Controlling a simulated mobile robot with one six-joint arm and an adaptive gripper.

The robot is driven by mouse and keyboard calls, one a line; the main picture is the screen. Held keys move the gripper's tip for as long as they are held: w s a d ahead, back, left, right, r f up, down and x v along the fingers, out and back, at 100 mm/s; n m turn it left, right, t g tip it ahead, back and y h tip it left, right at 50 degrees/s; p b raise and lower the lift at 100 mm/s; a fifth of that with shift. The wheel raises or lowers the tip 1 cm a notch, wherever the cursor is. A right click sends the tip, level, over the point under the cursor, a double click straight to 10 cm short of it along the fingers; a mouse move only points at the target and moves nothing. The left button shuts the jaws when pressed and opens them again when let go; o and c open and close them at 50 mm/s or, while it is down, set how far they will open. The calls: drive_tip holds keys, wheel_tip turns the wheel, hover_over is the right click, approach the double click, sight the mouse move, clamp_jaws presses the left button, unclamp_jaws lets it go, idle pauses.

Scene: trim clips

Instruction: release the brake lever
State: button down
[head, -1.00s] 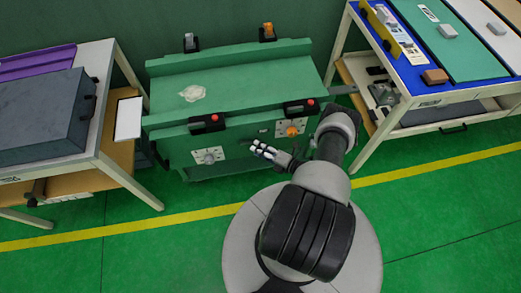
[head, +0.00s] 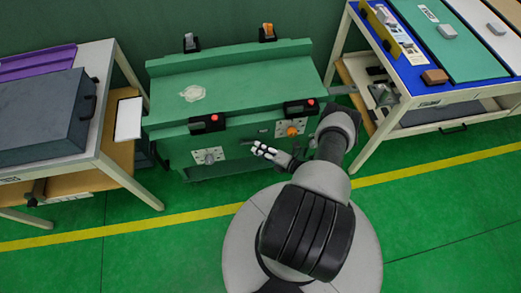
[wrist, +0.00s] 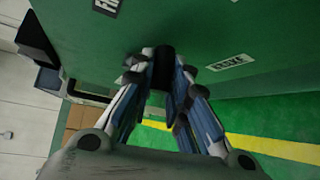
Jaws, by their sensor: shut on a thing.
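The brake lever (wrist: 163,68) shows in the wrist view as a dark grip at the green cabinet's front, between my fingertips. A white label reading "BRAKE" (wrist: 232,62) is on the green panel to its right. My gripper (head: 260,150) is at the cabinet front in the head view, left of the orange knob. It is shut on the lever, with a finger on each side. The lever's grip is mostly hidden by my fingers in the head view, and its exact angle cannot be told.
The green cabinet (head: 245,75) carries two black clips with red buttons (head: 208,122) along its front edge. An orange knob (head: 291,131) and a grey dial (head: 208,156) are on its front. Tables stand left (head: 105,65) and right (head: 450,95). Green floor is clear in front.

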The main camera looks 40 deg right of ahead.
drive_tip(key=shift+r+n+g+p, duration=0.4)
drive_tip(key=shift+r+p, duration=0.45)
drive_tip(key=shift+p, duration=0.2)
drive_tip(key=shift+r+n+g+h+p, duration=0.3)
drive_tip(key=shift+n+g+h+p, duration=0.25)
drive_tip(key=shift+h+p, duration=0.2)
drive_tip(key=shift+d+f, duration=0.1)
drive_tip(key=c, duration=1.5)
unclamp_jaws()
drive_tip(key=shift+c, duration=0.2)
drive_tip(key=shift+s, duration=0.1)
